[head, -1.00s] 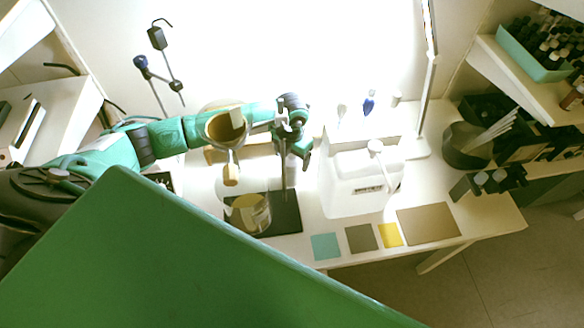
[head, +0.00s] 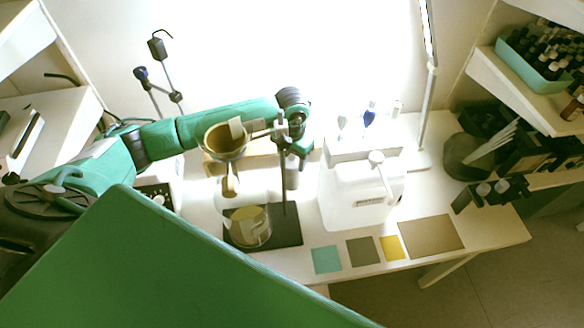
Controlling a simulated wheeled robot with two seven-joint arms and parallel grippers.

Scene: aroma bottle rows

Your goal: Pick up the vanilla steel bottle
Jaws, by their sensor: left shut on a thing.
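My left arm reaches in from the left over the white table. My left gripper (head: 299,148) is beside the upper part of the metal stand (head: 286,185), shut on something. The held thing is too small and too covered to make out. I cannot single out a vanilla steel bottle by its label. Several dark bottles with pale or black caps stand in the teal tray (head: 522,66) on the right shelf. My right gripper is not in view.
A brass funnel (head: 224,139) hangs over a glass beaker (head: 248,228) beside the stand. A white machine (head: 350,195) stands just right of the gripper. Coloured mats (head: 430,233) lie along the front edge. Dark blocks (head: 485,194) stand at the table's right end.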

